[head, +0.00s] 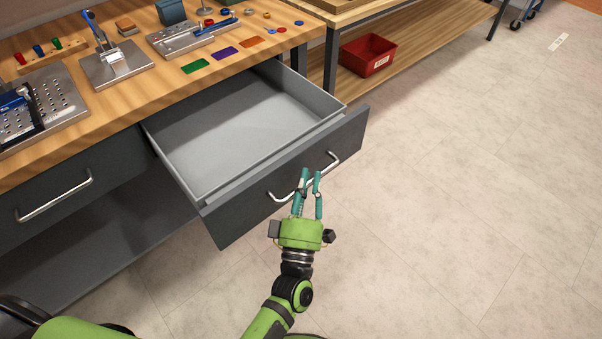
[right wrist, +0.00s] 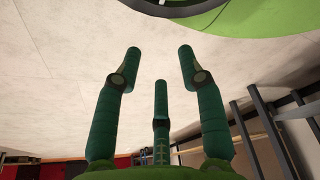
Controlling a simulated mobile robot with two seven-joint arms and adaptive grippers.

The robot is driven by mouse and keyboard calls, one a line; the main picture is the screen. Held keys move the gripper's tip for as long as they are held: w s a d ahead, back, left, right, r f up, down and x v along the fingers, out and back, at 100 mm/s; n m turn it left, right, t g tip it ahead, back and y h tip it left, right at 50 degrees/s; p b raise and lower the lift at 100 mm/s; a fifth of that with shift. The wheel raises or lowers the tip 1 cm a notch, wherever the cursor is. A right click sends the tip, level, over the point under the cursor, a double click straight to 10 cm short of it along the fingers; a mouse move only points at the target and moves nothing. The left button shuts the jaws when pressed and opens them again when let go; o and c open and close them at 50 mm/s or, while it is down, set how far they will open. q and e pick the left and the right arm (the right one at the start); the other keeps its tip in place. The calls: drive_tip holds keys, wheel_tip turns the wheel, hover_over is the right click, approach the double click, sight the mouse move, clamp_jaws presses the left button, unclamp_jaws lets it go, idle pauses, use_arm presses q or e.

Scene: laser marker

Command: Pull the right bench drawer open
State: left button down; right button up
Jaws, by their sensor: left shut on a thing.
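The right bench drawer (head: 235,135) stands well out from the bench in the head view, and its grey inside looks empty. Its dark front (head: 240,218) carries a silver bar handle (head: 332,160). My left gripper (head: 310,179) is at the middle of this handle, its teal fingers shut on the bar. The fingers hide the part of the bar between them. My right gripper (right wrist: 160,62) shows in the right wrist view with its green fingers spread and nothing between them. It is away from the drawer and does not show in the head view.
The left drawer (head: 70,190) is closed. The wooden bench top (head: 130,100) holds fixtures, coloured plates and small parts. A red bin (head: 367,55) sits on the lower shelf of the neighbouring table. The pale floor (head: 460,200) in front and to the right is clear.

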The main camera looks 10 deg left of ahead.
use_arm(q)
drive_tip(key=shift+f, duration=0.1)
use_arm(e)
drive_tip(key=shift+s+d, duration=0.15)
drive_tip(key=shift+s, duration=0.1)
use_arm(q)
drive_tip(key=c, duration=1.4)
unclamp_jaws()
drive_tip(key=shift+s, duration=0.15)
drive_tip(key=v, duration=1.1)
drive_tip(key=shift+s+f, duration=0.15)
drive_tip(key=shift+s, duration=0.25)
use_arm(e)
drive_tip(key=shift+s+d+f, duration=0.1)
drive_tip(key=shift+s+d, duration=0.1)
